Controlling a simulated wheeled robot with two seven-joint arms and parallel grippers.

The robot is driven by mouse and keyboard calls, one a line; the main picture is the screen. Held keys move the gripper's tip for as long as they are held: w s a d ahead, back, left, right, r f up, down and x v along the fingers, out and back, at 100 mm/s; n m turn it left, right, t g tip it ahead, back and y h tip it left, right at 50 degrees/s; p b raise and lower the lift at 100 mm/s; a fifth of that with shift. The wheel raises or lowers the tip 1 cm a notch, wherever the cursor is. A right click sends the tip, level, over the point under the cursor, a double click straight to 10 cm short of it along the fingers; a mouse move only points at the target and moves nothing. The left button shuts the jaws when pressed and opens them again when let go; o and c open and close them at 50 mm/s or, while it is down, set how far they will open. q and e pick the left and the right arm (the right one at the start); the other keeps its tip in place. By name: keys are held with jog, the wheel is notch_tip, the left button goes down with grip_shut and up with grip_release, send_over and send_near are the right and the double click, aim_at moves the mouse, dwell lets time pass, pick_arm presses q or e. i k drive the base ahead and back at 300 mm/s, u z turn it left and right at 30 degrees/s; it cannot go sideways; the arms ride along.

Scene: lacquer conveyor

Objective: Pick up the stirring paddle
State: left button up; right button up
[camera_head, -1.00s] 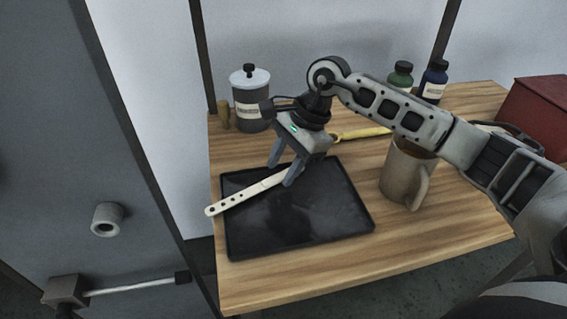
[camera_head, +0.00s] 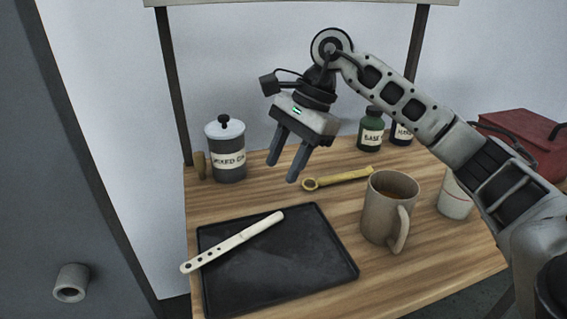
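The stirring paddle, a flat cream stick with several holes at its left end (camera_head: 236,241), lies across the back left of the black tray (camera_head: 305,280). Its holed end sticks out past the tray's left rim. My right gripper (camera_head: 282,171) hangs in the air above and behind the paddle, fingers pointing down. The fingers are apart with nothing between them. My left gripper is not in view.
A yellow spanner-like tool (camera_head: 340,179) lies behind the tray. A mug of brown liquid (camera_head: 378,216) stands to the right, with a white cup (camera_head: 454,203) beyond it. A lidded canister (camera_head: 227,160), a green bottle (camera_head: 370,135) and a red box (camera_head: 520,140) stand at the back.

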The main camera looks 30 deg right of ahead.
aim_at(187, 268)
jog(key=k, duration=1)
